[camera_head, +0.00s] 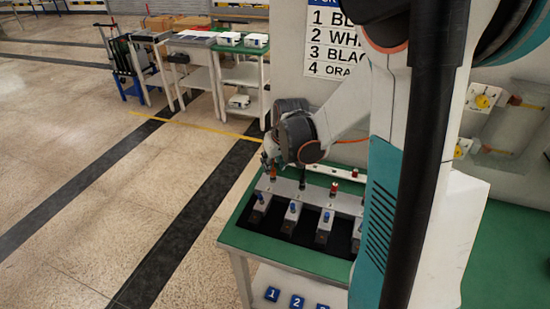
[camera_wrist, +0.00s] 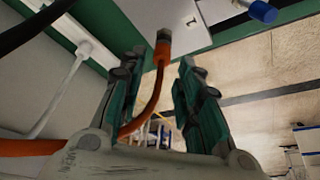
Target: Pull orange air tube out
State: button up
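The orange air tube (camera_wrist: 154,98) shows in the wrist view, curving up to a dark-collared fitting (camera_wrist: 162,48) at the edge of a light grey block (camera_wrist: 165,14) marked 1. The tube appears attached there. My gripper (camera_wrist: 158,72) is open, one green-padded finger on each side of the tube, with visible gaps and no clear contact. In the head view my gripper (camera_head: 268,155) is over the far left end of the green table (camera_head: 232,236), near a fitting with an orange part (camera_head: 273,173). My wrist partly hides that area.
Grey blocks with blue knobs (camera_head: 293,211) stand in a row on a black mat. Other upright fittings (camera_head: 335,189) stand behind them. A black hose (camera_wrist: 35,24) and a pale bar (camera_wrist: 80,70) lie left in the wrist view. A numbered sign (camera_head: 335,45) hangs behind.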

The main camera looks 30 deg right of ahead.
jog(key=shift+x, duration=1.1)
grip_shut()
